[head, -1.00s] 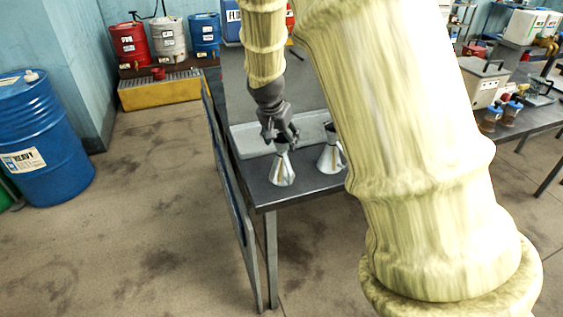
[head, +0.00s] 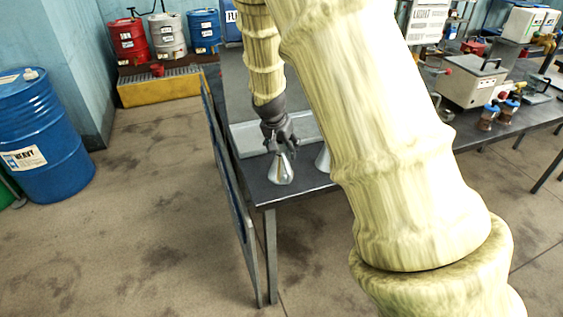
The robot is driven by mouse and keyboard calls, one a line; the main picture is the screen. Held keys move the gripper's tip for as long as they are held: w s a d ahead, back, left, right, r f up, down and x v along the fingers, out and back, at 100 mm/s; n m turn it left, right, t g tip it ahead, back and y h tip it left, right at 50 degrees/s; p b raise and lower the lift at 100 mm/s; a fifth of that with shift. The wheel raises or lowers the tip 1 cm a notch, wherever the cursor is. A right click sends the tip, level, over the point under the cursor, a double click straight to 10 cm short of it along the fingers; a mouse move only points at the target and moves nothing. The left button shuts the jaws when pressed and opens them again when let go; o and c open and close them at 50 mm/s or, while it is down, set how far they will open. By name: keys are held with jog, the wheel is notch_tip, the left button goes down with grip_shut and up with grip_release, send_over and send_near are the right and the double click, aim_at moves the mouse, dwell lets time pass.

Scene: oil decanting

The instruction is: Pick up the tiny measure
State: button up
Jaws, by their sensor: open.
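Two shiny metal conical measures stand on the dark table (head: 300,190). The nearer-left measure (head: 281,172) stands upright near the table's left front corner. The other measure (head: 323,159) is just right of it, mostly hidden behind my arm. I cannot tell from their labels or size which is the tiny one. My gripper (head: 281,150) is open and points down at the top of the left measure. Its dark fingers overlap the measure's neck in the picture. Whether they touch it I cannot tell.
A light tray or ledge (head: 250,140) lies behind the measures. A panel (head: 232,200) runs along the table's left side. Blue barrel (head: 48,140) stands at far left. A bench with a grey box (head: 470,82) and small jars (head: 488,117) is at right.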

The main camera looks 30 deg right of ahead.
grip_shut()
dwell(0.3)
jog(key=shift+r, duration=0.15)
